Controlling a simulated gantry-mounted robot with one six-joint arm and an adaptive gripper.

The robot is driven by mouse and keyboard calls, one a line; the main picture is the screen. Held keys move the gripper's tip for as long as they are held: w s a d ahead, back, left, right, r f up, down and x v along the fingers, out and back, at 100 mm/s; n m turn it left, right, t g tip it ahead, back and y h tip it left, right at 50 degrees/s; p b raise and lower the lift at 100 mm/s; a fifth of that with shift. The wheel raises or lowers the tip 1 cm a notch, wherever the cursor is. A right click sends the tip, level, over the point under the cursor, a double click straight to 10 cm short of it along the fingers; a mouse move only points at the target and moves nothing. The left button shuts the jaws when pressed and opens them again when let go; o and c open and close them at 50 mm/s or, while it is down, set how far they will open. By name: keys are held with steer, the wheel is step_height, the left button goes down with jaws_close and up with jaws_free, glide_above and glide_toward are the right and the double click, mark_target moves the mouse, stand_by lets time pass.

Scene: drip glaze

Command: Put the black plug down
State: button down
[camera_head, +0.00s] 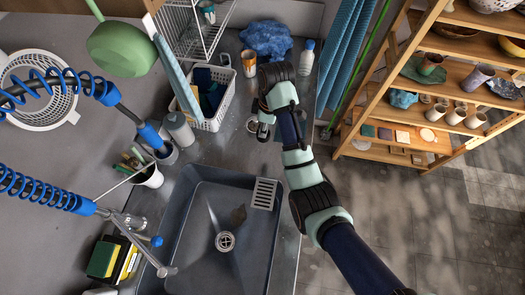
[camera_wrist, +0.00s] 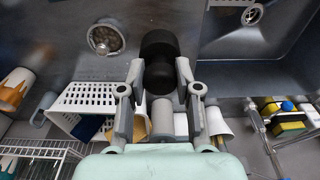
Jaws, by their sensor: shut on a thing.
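The black plug (camera_wrist: 159,46) is between the two fingers of my gripper (camera_wrist: 160,70) in the wrist view, and the fingers are shut on it. Its rounded dark body sticks out past the fingertips. In the head view my gripper (camera_head: 265,127) is over the counter (camera_head: 228,150) behind the sink, and I cannot make out the plug there. Whether the plug touches the counter is not clear.
The dark sink (camera_head: 205,185) with a metal drain (camera_head: 225,241) lies in front. A small round metal dish (camera_wrist: 105,39) is beside the plug. A white basket (camera_head: 215,122), a grey bottle (camera_head: 180,129) and a patterned cup (camera_head: 249,63) stand near.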

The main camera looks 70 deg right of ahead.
step_height(320, 180, down, 14)
steer(key=shift+r+b, duration=0.25)
steer(key=shift+b, duration=0.3)
steer(key=shift+f, duration=0.1)
steer(key=c, duration=0.8)
jaws_free()
steer(key=r, duration=0.4)
steer(key=s+r+p, duration=0.1)
steer(key=r, duration=0.3)
steer(key=r+p, duration=0.1)
steer(key=r, duration=0.3)
steer(key=shift+s+d+r, duration=0.1)
steer(key=shift+s+d, duration=0.05)
